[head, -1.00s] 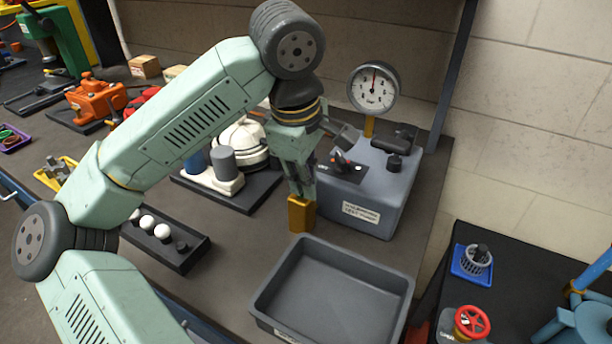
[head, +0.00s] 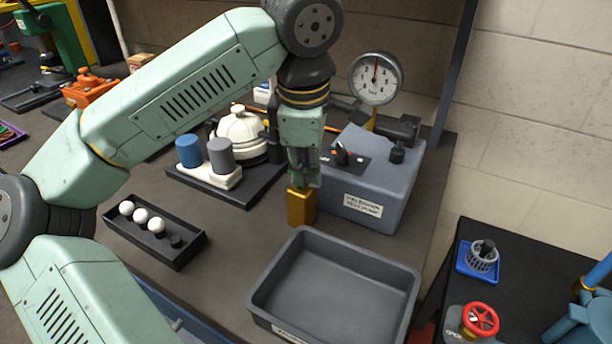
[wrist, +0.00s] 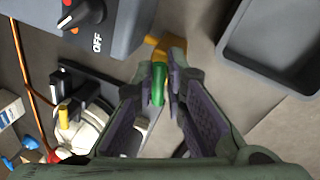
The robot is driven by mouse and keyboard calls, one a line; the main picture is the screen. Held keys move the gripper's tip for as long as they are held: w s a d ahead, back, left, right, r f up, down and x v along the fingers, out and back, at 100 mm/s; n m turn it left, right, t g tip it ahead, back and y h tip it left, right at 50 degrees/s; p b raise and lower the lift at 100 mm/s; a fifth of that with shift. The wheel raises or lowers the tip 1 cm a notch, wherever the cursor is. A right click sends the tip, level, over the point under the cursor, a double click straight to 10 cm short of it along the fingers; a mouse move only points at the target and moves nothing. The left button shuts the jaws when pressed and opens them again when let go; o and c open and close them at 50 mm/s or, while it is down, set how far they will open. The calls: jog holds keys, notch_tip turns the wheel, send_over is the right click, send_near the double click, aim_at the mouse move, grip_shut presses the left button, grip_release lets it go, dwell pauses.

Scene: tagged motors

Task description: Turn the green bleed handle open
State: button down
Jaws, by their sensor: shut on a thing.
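The green bleed handle (wrist: 159,84) shows between my fingertips in the wrist view, beside a brass-coloured block (wrist: 158,48). My gripper (wrist: 164,80) is shut on the handle, which is partly covered by the fingers. In the head view my gripper (head: 304,184) points down, right above the brass block (head: 302,208), and hides the handle. The block stands on the bench in front of a blue-grey pump box (head: 372,190). How far the handle is turned is hard to tell.
An empty grey tray (head: 335,285) lies close in front of the block. The pump box carries a black knob marked OFF (wrist: 82,14) and a gauge (head: 375,77). A white domed unit (head: 240,130) stands left; a dark tray (head: 155,232) holds white balls.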

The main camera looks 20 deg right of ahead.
jog(key=n+b, duration=0.1)
jog(key=n, duration=0.1)
jog(key=n+b, duration=0.1)
jog(key=n, duration=0.1)
jog(key=w+n+y, duration=0.1)
jog(key=n, duration=0.1)
jog(key=shift+d+r+n+b, duration=0.1)
jog(key=shift+d+n+b, duration=0.2)
jog(key=shift+b, duration=0.1)
jog(key=n+y, duration=0.1)
jog(key=n, duration=0.3)
jog(key=shift+w+a+n, duration=0.1)
jog(key=shift+w+n, duration=0.05)
jog(key=shift+n, duration=0.45)
jog(key=shift+a, duration=0.1)
dwell(0.6)
jog(key=c, duration=1.7)
grip_release()
